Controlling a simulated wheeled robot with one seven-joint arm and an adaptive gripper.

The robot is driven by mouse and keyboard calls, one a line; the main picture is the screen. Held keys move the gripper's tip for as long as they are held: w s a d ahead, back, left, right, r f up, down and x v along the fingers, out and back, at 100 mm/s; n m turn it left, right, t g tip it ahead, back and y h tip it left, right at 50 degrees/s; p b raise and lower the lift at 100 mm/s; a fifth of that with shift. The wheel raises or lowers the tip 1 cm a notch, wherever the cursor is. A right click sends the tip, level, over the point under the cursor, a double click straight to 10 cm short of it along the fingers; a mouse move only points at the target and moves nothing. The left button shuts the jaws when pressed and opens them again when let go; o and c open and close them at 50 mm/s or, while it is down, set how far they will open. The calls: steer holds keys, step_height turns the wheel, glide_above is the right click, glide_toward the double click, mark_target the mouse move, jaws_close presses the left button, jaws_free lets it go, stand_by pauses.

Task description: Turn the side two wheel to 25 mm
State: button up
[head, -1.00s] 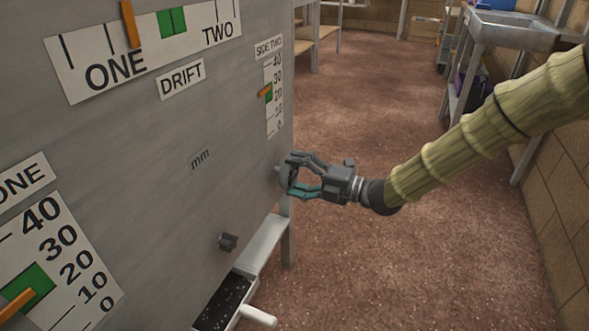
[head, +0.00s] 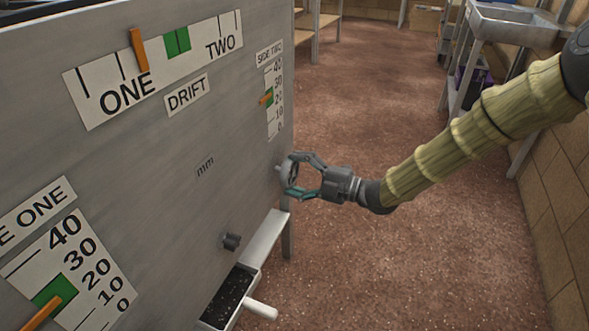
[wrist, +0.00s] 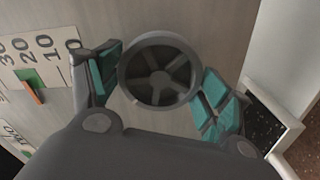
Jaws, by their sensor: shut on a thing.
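The side two wheel (wrist: 160,70) is a grey ring with spokes in the wrist view, and shows small at the panel's right edge in the head view (head: 286,174). My gripper (head: 293,176) is shut on it; in the wrist view, teal-padded fingers stand on either side of the rim. The side two scale (head: 273,122) is above the wheel on the panel. Its orange pointer (head: 265,98) lies across the green band, roughly between 20 and 30; the exact value is too small to read. The scale and pointer (wrist: 37,96) also show at left in the wrist view.
The grey panel (head: 160,190) also bears a DRIFT scale (head: 100,104), a side one scale (head: 115,277) and a small dark knob (head: 231,241). A tray of dark material (head: 228,298) with a white handle (head: 261,310) juts out below. Open floor lies right of the panel.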

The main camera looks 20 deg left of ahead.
mark_target(294, 173)
steer(key=shift+r+m+p, duration=0.15)
steer(key=shift+m+p, duration=1.35)
steer(key=shift+m+p, duration=1.15)
steer(key=shift+m, duration=0.05)
steer(key=shift+m+p, duration=0.55)
steer(key=shift+m, duration=0.05)
steer(key=o, duration=1)
steer(key=shift+s+d, duration=0.1)
steer(key=shift+d, duration=1.9)
